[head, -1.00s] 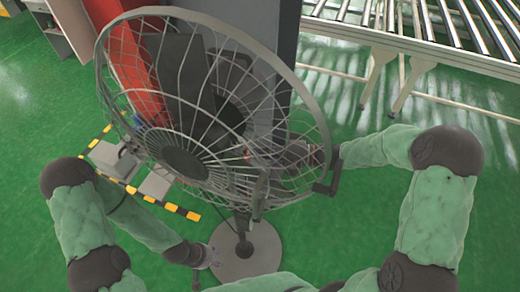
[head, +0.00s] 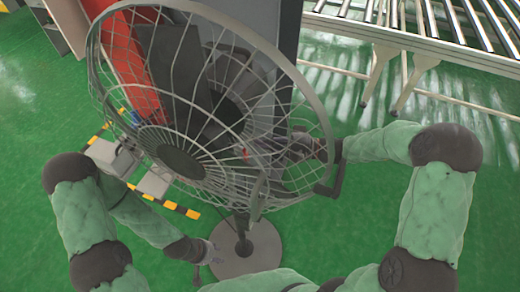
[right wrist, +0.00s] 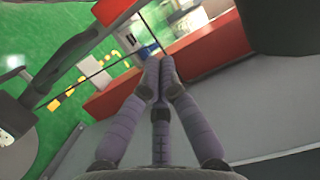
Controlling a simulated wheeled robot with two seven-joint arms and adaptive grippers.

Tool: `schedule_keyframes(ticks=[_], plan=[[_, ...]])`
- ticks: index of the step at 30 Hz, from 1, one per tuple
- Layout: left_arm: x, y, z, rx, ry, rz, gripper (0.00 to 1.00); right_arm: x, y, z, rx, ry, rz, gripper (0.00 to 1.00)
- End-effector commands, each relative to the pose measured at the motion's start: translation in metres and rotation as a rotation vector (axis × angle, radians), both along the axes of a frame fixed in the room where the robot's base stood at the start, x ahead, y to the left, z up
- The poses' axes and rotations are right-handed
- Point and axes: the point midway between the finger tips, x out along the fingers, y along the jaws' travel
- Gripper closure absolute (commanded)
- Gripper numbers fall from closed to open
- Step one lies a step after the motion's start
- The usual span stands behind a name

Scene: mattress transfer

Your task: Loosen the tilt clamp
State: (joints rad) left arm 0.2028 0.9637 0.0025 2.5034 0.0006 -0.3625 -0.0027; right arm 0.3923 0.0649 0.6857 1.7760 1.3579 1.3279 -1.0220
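A large grey fan with a round wire cage (head: 180,150) stands tilted on a pole with a round base (head: 253,250) in the head view. A dark bracket (head: 331,178) sits at the cage's right rim; I cannot tell whether it is the tilt clamp. My right gripper (head: 297,147) is partly hidden behind the cage wires. In the right wrist view its purple-grey fingers (right wrist: 158,75) are closed together at the tips, with nothing visible between them. My left gripper (head: 210,255) is low beside the fan's pole and base, too small to read.
A roller conveyor (head: 420,50) stands at the top right. A red panel (head: 125,55) and a grey column are behind the fan. Grey boxes (head: 155,182) and yellow-black floor marking (head: 180,209) lie left of the fan. Green floor is clear at the right.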

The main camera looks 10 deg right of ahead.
Motion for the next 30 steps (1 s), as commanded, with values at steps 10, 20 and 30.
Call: schedule_keyframes(ticks=[10,20,30], plan=[[0.000,0.000,0.013,0.000,0.000,0.000,0.60,-0.025,-0.069,0.001,-0.003,0.001,-0.007,1.00],[0.000,0.000,0.016,0.000,0.000,0.000,0.60,-0.034,-0.093,0.000,-0.003,0.000,-0.003,1.00],[0.000,0.000,0.016,0.000,-0.001,0.000,0.60,-0.034,-0.093,0.000,-0.003,0.000,-0.003,1.00]])
